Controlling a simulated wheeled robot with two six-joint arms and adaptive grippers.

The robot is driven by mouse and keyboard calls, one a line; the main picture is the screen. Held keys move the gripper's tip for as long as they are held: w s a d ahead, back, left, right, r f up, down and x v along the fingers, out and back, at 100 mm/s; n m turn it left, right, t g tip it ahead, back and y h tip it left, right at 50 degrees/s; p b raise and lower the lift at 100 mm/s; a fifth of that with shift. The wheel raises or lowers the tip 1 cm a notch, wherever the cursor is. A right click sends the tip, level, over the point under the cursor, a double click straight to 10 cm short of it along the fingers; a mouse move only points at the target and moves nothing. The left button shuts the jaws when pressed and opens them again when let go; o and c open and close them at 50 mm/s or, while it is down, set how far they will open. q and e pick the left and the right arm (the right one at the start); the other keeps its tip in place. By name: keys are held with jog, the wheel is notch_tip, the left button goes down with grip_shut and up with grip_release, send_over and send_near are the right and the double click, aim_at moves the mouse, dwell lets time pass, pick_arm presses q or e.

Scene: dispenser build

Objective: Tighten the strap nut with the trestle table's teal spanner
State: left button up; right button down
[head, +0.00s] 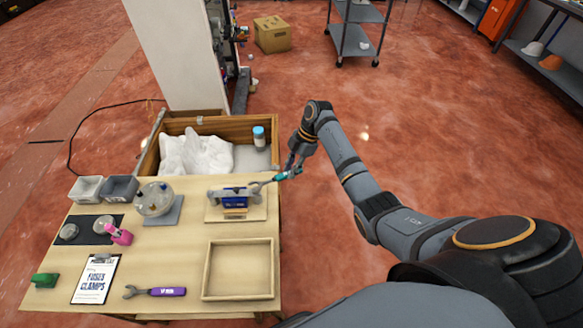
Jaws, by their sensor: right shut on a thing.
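The teal spanner (287,175) is in my right gripper (293,167), which is shut on its handle. The spanner's grey head points left, to the right end of a blue strapped part (235,199) on a light wooden board (235,214). I cannot tell whether the head touches the part or sits around a nut. The strap nut is too small to make out. My right arm reaches in from the lower right, past the table's right edge. My left gripper is not in view.
The trestle table (195,255) also holds an empty wooden tray (239,270), a purple-handled spanner (160,292), a clipboard (96,280), a pink tool (119,235) and a round clear dispenser part (155,198). A wooden crate (195,127) stands behind. Floor to the right is open.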

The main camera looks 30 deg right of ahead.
jog(key=shift+f+b, duration=0.55)
jog(key=shift+f, duration=0.45)
dwell(0.3)
jog(key=s+m+p, duration=0.2)
jog(key=p, duration=0.3)
jog(key=shift+s+a+t, duration=0.1)
jog(key=shift+s+t, duration=0.15)
jog(key=shift+t, duration=0.15)
dwell(0.5)
jog(key=shift+p, duration=0.35)
